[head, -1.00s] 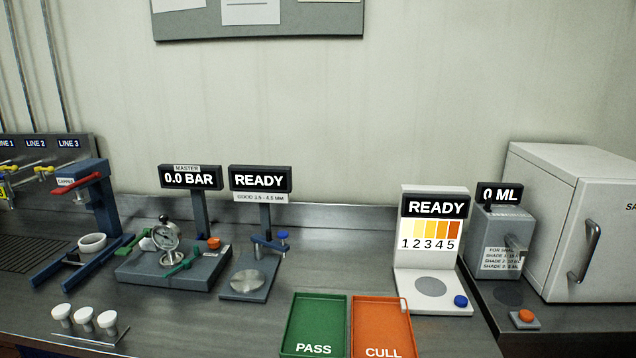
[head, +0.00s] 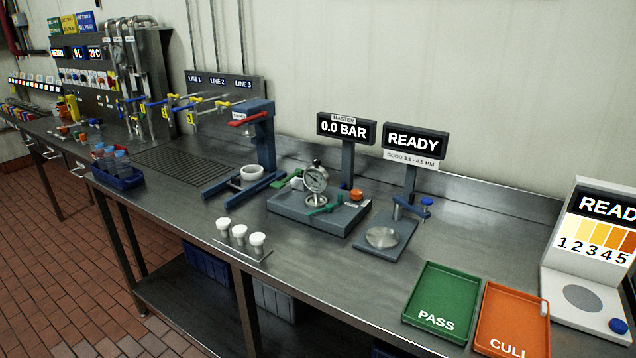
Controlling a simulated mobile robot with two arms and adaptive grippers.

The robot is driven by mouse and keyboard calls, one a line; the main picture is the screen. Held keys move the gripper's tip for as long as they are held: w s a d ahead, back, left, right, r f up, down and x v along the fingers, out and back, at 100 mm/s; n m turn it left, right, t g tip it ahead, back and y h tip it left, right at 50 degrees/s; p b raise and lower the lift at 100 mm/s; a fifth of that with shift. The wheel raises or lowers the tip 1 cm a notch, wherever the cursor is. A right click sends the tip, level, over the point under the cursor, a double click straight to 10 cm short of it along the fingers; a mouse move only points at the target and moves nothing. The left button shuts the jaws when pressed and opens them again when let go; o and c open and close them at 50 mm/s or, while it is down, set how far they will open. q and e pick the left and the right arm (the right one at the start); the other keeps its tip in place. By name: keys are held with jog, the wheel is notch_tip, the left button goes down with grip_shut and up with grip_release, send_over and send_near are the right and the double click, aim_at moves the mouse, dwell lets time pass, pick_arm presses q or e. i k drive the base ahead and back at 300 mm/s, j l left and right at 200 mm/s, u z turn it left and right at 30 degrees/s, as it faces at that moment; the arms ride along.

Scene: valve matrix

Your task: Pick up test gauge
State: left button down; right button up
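The test gauge (head: 316,178) is a small round silver dial with a white face and a dark knob on top. It stands upright on the grey base of the master station (head: 318,213), below the "0.0 BAR" display (head: 345,130). A green lever (head: 325,209) lies in front of it on the base, and another green part is just left of it. Neither of my grippers shows in the head view.
A press with a red handle (head: 262,145) stands left of the station. White cups (head: 239,232) stand near the front edge. Right are a gauge stand (head: 383,238), green PASS tray (head: 441,297) and orange CULL tray (head: 514,318). A blue bottle rack (head: 118,175) is far left.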

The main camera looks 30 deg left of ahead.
aim_at(317, 179)
jog(key=j, duration=0.7)
jog(key=i+j+z, duration=0.1)
jog(key=j, duration=0.65)
